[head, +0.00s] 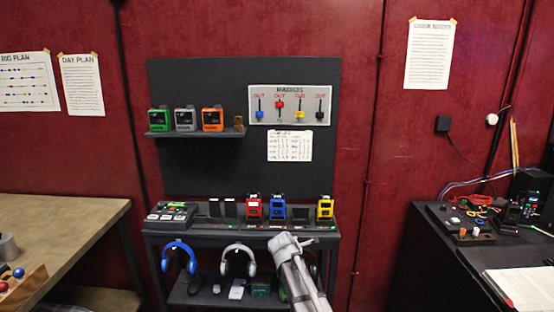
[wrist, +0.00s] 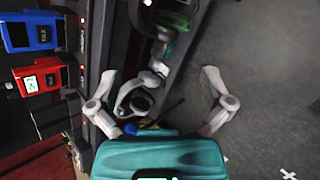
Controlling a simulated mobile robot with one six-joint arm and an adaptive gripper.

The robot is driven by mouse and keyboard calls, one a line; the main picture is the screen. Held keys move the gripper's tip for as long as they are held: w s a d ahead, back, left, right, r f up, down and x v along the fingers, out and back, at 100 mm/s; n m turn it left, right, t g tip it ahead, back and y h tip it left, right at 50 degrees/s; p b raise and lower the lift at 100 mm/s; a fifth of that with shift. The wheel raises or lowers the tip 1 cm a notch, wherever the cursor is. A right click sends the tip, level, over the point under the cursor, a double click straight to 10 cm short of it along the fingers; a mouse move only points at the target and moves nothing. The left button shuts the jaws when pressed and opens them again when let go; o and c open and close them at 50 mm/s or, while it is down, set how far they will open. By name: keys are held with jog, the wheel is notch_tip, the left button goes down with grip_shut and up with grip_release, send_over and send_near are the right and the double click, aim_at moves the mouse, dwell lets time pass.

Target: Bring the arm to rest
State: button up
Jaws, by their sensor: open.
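My gripper (wrist: 158,73) is open in the wrist view, its two pale fingers spread wide with nothing held between them. Beyond the fingers are the lower shelf of the radio stand and the grey floor. White headphones (wrist: 127,100) appear between the fingers in the picture, but I cannot tell how far away they are. In the head view my grey arm reaches up from the bottom, in front of the right part of the stand (head: 190,236). The gripper's fingers cannot be made out there.
The stand holds a red radio (head: 253,207), a blue radio (head: 277,208) and a yellow radio (head: 325,209). Blue headphones (head: 179,246) hang below. A wooden table (head: 70,222) stands left and a cluttered black desk (head: 440,255) right, with floor gaps between.

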jog(key=s+d+f+m+g+y+p, duration=0.1)
jog(key=s+d+m+g, duration=0.3)
jog(key=s+m, duration=0.6)
jog(key=s+d+f+m+g+y+p, duration=0.1)
jog(key=s+d+m+g, duration=0.3)
jog(key=s, duration=1.5)
jog(key=d+m, duration=0.3)
jog(key=m, duration=0.4)
jog(key=shift+d+f+y, duration=0.2)
jog(key=shift+f+y, duration=0.2)
